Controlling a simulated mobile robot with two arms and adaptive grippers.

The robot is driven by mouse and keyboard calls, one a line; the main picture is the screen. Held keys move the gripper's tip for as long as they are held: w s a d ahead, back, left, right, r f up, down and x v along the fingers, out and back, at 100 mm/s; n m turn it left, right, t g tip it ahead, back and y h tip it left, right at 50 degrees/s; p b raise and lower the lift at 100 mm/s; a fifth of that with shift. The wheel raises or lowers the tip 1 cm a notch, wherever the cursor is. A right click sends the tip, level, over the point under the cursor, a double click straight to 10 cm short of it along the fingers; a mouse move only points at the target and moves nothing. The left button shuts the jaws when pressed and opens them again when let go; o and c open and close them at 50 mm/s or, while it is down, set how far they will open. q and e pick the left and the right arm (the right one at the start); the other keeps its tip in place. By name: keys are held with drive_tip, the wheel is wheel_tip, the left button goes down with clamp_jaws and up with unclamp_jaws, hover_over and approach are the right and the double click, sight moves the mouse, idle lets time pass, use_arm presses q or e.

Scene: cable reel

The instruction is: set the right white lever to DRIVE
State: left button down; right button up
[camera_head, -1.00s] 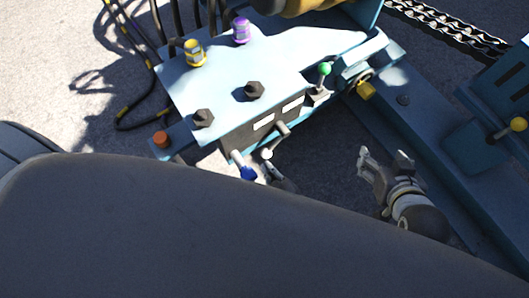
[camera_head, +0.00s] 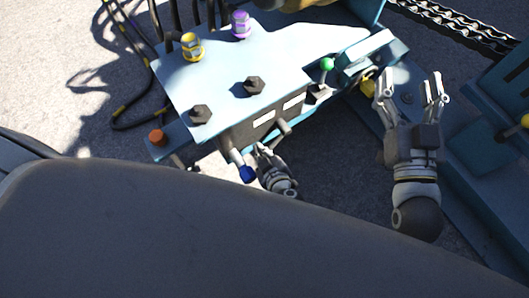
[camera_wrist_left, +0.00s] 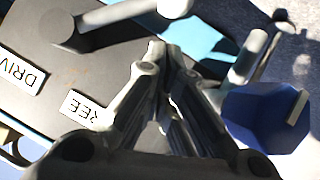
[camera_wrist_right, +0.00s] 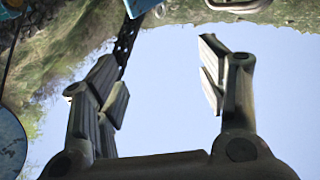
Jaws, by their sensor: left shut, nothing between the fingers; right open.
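The white-knobbed lever (camera_wrist_left: 175,7) crosses the top of the left wrist view; its shaft comes from the dark panel (camera_wrist_left: 100,60) with the "DRIVE" label (camera_wrist_left: 22,73) and the partly hidden "FREE" label (camera_wrist_left: 84,108).
A blue-knobbed lever (camera_head: 246,173) stands just left of my left gripper; it also shows close beside its fingers in the left wrist view (camera_wrist_left: 265,115). A green-knobbed lever (camera_head: 326,65) and yellow knob (camera_head: 368,86) are between the control box (camera_head: 240,60) and my right gripper.

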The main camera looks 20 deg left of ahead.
use_arm(q)
drive_tip(key=shift+w+f+b, duration=0.3)
drive_tip(key=shift+f+b, duration=0.1)
drive_tip(key=shift+f, duration=0.3)
drive_tip(key=shift+w+f+b, duration=0.3)
drive_tip(key=shift+f+b, duration=0.05)
drive_tip(key=shift+f, duration=0.3)
use_arm(e)
wheel_tip(320, 180, up, 8)
drive_tip(key=s+t+y, duration=0.1)
drive_tip(key=s+t, duration=0.1)
drive_tip(key=t, duration=0.3)
drive_tip(key=shift+s+a+f+y, duration=0.2)
drive_tip(key=shift+s+y, duration=0.1)
drive_tip(key=shift+s, duration=0.1)
drive_tip(key=shift+w+f, duration=0.1)
